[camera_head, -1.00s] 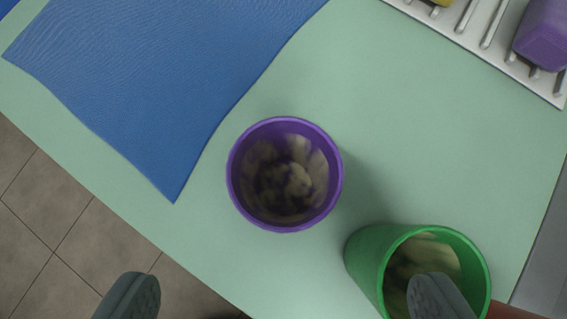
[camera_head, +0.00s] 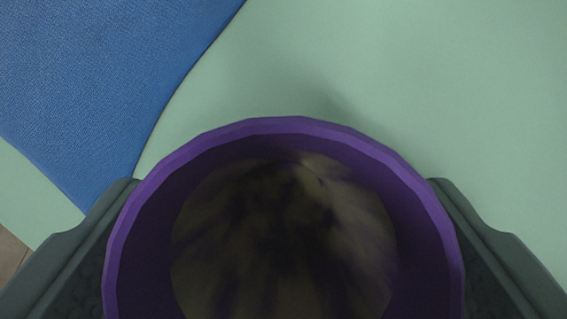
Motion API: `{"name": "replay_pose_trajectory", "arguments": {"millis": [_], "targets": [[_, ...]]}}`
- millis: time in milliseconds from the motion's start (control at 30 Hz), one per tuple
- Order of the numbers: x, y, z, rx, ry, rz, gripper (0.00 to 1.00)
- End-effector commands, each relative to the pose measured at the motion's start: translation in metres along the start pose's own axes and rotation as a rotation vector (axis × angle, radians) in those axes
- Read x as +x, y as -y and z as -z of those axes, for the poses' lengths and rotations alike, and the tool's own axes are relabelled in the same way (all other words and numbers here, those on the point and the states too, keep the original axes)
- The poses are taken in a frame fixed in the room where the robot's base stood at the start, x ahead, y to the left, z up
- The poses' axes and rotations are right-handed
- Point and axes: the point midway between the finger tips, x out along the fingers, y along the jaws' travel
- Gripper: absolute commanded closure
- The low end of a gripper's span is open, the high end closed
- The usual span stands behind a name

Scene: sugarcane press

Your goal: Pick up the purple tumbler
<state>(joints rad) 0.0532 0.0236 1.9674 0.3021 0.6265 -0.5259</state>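The purple tumbler (camera_head: 285,126) fills the lower middle of the view, seen from above into its open mouth. A mottled brown and dark pattern shows inside it; I cannot tell what that is. Its lower part is cut off by the frame edge. My gripper (camera_head: 284,240) straddles it, with one dark grey finger on its left and one on its right. The fingertips lie close against the outer wall, partly hidden behind the rim. I cannot tell whether the pads press on the wall or stand just clear of it.
A blue mat (camera_head: 90,80) lies on the pale green table (camera_head: 430,80) at the upper left. The table is clear at the top and right. A bit of tiled floor (camera_head: 10,255) shows past the table edge at the lower left.

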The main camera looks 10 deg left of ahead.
Motion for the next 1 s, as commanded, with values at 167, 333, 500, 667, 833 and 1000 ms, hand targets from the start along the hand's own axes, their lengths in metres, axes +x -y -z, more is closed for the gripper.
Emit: {"name": "replay_pose_trajectory", "arguments": {"millis": [167,333,500,667,833,1000], "targets": [[0.004,0.0,0.0,0.0,0.0,0.0,0.16],[0.004,0.0,0.0,0.0,0.0,0.0,0.34],[0.004,0.0,0.0,0.0,0.0,0.0,0.64],[0.003,0.0,0.0,0.0,0.0,0.0,0.64],[-0.001,0.0,0.003,-0.001,-0.002,-0.001,0.64],[-0.022,0.0,0.016,-0.002,-0.003,-0.002,0.64]]}}
